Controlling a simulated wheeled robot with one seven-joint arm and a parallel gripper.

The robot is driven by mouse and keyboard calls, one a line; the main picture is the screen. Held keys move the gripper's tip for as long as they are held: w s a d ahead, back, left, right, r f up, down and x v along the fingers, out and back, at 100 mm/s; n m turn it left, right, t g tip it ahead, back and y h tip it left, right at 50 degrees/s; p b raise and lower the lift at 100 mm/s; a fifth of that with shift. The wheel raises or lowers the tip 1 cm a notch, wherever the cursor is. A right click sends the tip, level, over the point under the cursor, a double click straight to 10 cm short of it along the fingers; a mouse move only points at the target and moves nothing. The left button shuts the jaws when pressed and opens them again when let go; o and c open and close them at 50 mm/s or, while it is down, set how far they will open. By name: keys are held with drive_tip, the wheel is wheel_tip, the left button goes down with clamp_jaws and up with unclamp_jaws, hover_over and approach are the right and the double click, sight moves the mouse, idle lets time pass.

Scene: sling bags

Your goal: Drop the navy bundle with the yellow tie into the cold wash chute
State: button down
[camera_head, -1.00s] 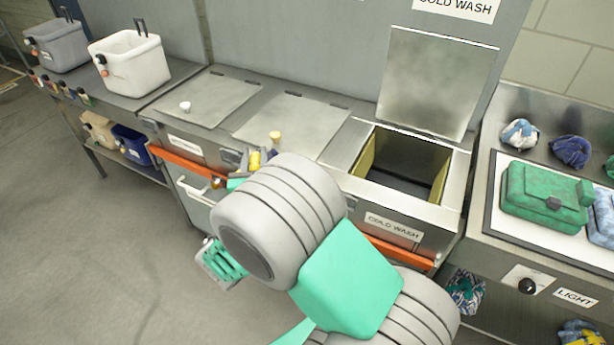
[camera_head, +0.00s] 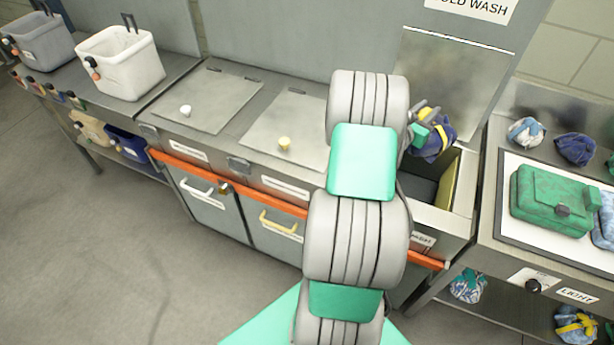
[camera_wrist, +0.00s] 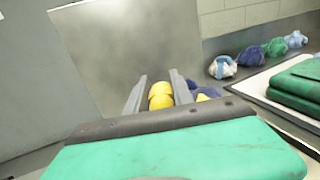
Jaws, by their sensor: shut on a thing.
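The navy bundle (camera_head: 436,140) with a yellow tie hangs from my gripper (camera_head: 424,116) above the open cold wash chute (camera_head: 461,190). In the wrist view the yellow tie (camera_wrist: 160,95) sits between the two fingers of my gripper (camera_wrist: 160,92), which is shut on it. Only a little navy cloth (camera_wrist: 205,93) shows there past the right finger. The chute lid (camera_head: 455,85) stands raised behind the bundle. My arm covers the left part of the chute opening and most of its front label.
Two closed hatches (camera_head: 208,98) with knobs lie to the left. White (camera_head: 124,62) and grey (camera_head: 38,42) bins stand at the far left. At right, a tray (camera_head: 510,235) holds a green bag (camera_head: 550,200); a white-blue bundle (camera_head: 525,131) and another navy bundle (camera_head: 575,149) lie behind it.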

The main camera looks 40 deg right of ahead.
wheel_tip(320, 180, down, 6)
drive_tip(key=b, duration=0.5)
drive_tip(key=shift+s+r+b, duration=0.15)
drive_tip(key=shift+r+b, duration=0.05)
drive_tip(key=shift+b, duration=0.1)
drive_tip(key=shift+r, duration=0.1)
drive_tip(key=c, duration=1)
unclamp_jaws()
drive_tip(key=shift+c, duration=0.2)
drive_tip(key=shift+f, duration=0.2)
drive_tip(key=shift+a, duration=0.15)
drive_tip(key=a, duration=0.2)
drive_tip(key=a+b, duration=0.1)
drive_tip(key=a, duration=0.2)
drive_tip(key=s+a, duration=0.1)
drive_tip(key=a, duration=0.1)
drive_tip(key=shift+a+r, duration=0.1)
drive_tip(key=shift+a, duration=0.2)
